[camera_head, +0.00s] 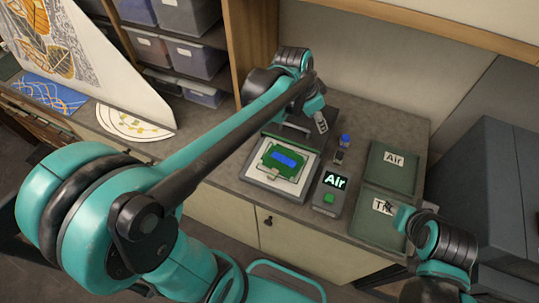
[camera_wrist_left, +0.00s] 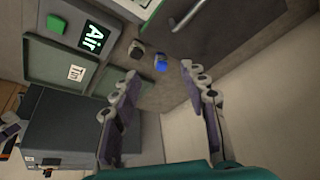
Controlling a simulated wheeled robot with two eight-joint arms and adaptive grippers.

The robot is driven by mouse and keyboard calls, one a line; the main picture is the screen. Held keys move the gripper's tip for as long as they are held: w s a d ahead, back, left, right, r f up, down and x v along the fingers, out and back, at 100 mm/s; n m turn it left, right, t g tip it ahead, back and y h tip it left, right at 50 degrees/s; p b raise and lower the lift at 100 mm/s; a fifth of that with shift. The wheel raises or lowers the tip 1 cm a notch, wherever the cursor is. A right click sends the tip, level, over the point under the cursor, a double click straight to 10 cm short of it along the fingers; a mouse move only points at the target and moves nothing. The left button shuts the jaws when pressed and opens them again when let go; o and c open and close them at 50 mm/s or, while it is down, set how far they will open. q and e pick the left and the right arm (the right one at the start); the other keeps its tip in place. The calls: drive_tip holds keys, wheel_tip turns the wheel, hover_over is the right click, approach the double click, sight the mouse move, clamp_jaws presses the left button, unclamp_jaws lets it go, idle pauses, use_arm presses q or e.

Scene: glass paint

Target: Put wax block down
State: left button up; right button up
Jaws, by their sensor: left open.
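No thing in view is clearly a wax block. A small blue piece (camera_head: 345,139) stands on the counter beside a small dark piece (camera_head: 338,157); which of them, if either, is the wax block I cannot tell. In the left wrist view the blue piece (camera_wrist_left: 161,63) and the dark piece (camera_wrist_left: 136,51) show beyond my fingertips. My left gripper (camera_head: 321,121) is above the back of the counter, left of the blue piece.
A green frame with a blue panel (camera_head: 284,160) lies on a pale-topped device. A display unit (camera_head: 328,198) reads "Air" and has a green button. Two green trays are at the right, one labelled "Air" (camera_head: 391,180), the other partly hidden (camera_head: 372,232). A grey cabinet (camera_head: 485,175) stands beyond.

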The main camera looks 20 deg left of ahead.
use_arm(q)
drive_tip(key=s+a+f+n+t+y, duration=0.1)
drive_tip(key=s+a+n, duration=0.2)
drive_tip(key=s, duration=0.5)
drive_tip(key=s+a+f+n+t+y, duration=0.1)
drive_tip(key=s+a+n, duration=0.3)
drive_tip(key=s, duration=0.4)
drive_tip(key=shift+s+a+n+t+y, duration=0.25)
drive_tip(key=shift+a+n+t+y, duration=0.05)
drive_tip(key=shift+n+t, duration=0.3)
use_arm(e)
drive_tip(key=shift+w, duration=0.1)
